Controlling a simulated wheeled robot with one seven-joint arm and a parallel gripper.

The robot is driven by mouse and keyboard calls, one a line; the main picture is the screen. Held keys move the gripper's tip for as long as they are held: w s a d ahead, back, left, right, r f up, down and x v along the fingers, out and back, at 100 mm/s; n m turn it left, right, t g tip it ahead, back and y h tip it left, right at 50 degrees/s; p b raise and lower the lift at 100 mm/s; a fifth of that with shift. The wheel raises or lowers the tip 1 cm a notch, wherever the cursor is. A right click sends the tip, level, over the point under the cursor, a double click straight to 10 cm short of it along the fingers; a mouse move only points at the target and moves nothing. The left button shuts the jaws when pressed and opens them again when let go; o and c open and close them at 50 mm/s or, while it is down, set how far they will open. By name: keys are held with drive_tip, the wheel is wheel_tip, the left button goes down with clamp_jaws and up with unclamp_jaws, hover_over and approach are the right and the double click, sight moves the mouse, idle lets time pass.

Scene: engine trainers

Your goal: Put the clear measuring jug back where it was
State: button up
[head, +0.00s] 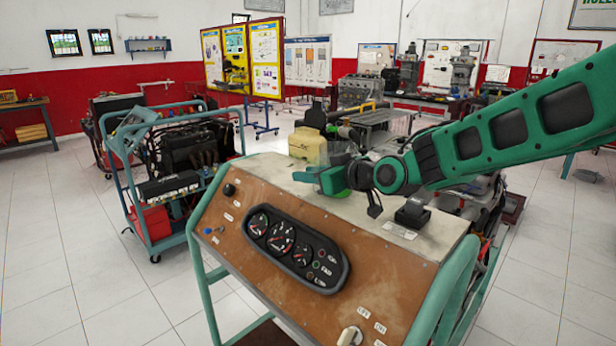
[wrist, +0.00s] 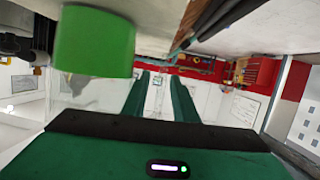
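The clear measuring jug (head: 339,155) is on the sloped-front console's top, at its back edge. Its upper part is see-through, and a bright green band shows low on it. In the wrist view, which is upside down, the green part (wrist: 95,42) is close at upper left. My gripper (head: 325,178) is at the jug in the head view and hides part of it. In the wrist view my two green fingers (wrist: 163,95) stand apart with a gap between them, and the jug appears beside them rather than between them. Whether they touch it cannot be told.
A yellowish container (head: 307,146) stands just left of the jug on the console top (head: 270,172). A black box-like part (head: 412,213) sits to the right. The gauge panel (head: 295,248) faces front. An engine stand (head: 180,165) is at left, with clear tiled floor around it.

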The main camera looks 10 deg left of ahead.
drive_tip(key=v, duration=1.1)
